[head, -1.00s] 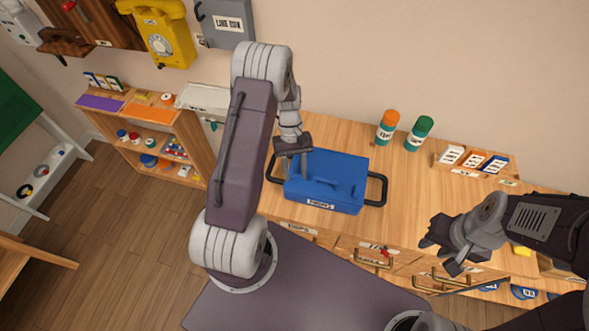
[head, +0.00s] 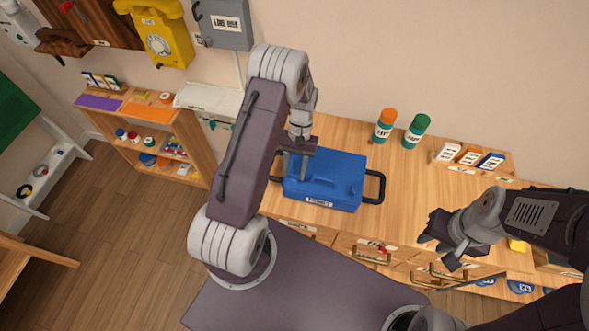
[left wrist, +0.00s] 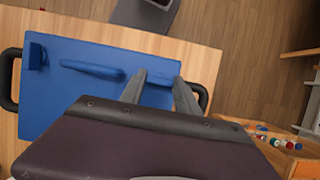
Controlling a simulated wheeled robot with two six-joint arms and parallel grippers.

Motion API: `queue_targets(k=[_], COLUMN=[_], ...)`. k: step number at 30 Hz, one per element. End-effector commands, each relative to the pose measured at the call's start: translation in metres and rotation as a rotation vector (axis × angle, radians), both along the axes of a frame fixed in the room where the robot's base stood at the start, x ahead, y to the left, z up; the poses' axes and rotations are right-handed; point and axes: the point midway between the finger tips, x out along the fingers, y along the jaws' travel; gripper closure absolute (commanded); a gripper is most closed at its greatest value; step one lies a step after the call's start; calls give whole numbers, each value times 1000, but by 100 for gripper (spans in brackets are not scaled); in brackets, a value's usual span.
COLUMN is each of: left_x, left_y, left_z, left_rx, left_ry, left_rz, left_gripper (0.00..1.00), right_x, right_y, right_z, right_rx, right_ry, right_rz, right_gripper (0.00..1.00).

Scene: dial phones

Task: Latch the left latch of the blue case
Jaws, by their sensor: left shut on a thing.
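The blue case (head: 345,172) lies lid-up on the wooden workbench, with black handles at its sides; it also shows in the left wrist view (left wrist: 85,90). My left gripper (head: 303,180) reaches down over the left part of the case. In the left wrist view its two grey fingertips (left wrist: 160,84) are on either side of the blue left latch (left wrist: 160,77) and shut on it. The other latch (left wrist: 36,56) is at the opposite end of the lid. The left latch is mostly hidden in the head view. My right gripper (head: 442,246) is open and empty, in front of the bench.
An orange-topped bottle (head: 384,126) and a green-topped bottle (head: 416,131) stand behind the case.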

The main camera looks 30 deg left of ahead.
Motion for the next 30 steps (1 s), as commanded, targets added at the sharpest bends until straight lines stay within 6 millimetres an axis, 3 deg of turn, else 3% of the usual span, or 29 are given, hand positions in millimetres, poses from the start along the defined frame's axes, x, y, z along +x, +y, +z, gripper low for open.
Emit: queue_targets(k=[9,10,12,23,30], left_x=[0,0,0,3,22], left_y=[0,0,0,1,5], left_z=[0,0,0,4,49], left_rx=[-1,-1,0,0,0], left_ry=[1,2,1,-2,-5], left_rz=[-4,-4,-3,-2,-2], left_gripper=[100,59,40,40,40], right_x=[0,0,0,0,0], right_y=[0,0,0,0,0], right_z=[0,0,0,-2,-12], right_rx=[0,0,0,0,0], right_ry=[0,0,0,0,0], right_rz=[0,0,0,0,0], right_gripper=[67,67,67,67,67])
